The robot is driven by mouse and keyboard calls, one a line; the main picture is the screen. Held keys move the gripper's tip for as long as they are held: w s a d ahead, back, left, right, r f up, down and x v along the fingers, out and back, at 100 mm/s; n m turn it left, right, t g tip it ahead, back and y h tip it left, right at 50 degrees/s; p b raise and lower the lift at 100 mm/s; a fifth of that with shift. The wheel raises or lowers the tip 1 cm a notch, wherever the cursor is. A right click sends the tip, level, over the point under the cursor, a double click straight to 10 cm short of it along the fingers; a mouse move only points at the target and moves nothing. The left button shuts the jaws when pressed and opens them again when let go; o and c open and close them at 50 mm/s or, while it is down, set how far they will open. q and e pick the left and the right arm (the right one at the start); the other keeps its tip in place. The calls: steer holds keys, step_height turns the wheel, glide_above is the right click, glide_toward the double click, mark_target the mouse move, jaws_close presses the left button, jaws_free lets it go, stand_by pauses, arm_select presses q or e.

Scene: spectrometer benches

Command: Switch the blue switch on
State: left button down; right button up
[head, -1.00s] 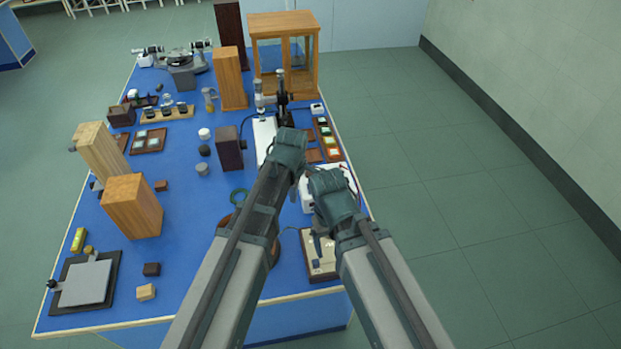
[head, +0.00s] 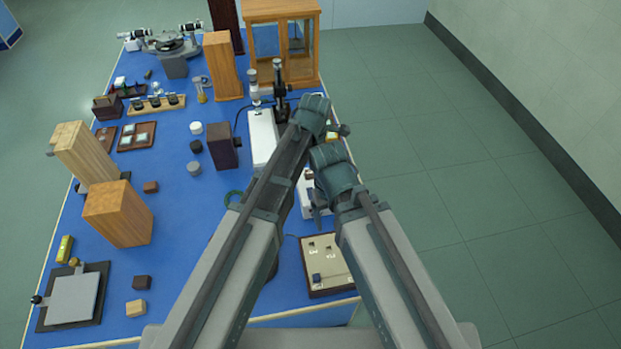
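A cream board in a dark frame (head: 329,258) lies at the table's front right corner. A small blue part (head: 316,278), which looks like the blue switch, sits near its lower left; its position is too small to read. My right gripper (head: 318,207) points down beyond the board, over a white device (head: 305,196), and is apart from the blue part. My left gripper (head: 339,131) is farther back near the table's right edge, mostly hidden by its own wrist. The finger gaps of both grippers are too small or hidden to read.
The blue table (head: 190,245) has wooden blocks (head: 118,214) and a black plate with a grey top (head: 72,298) at left. A microscope-like instrument (head: 263,130) and a glass-sided wooden case (head: 281,45) stand behind. Floor to the right is clear.

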arm_select(q)
steer(key=shift+s, duration=0.1)
arm_select(e)
steer(key=shift+s, duration=0.1)
arm_select(q)
steer(key=f+b, duration=0.4)
steer(key=w+f+b, duration=0.1)
steer(key=f+b, duration=0.4)
steer(key=w+f+b, duration=0.1)
steer(key=f+b, duration=0.3)
steer(key=shift+a+f+b, duration=0.2)
steer(key=shift+f+b, duration=0.05)
steer(key=shift+b, duration=0.05)
arm_select(e)
step_height(320, 180, down, 14)
steer(key=shift+r, duration=0.2)
arm_select(q)
steer(key=shift+f, duration=0.2)
arm_select(e)
steer(key=shift+f, duration=0.2)
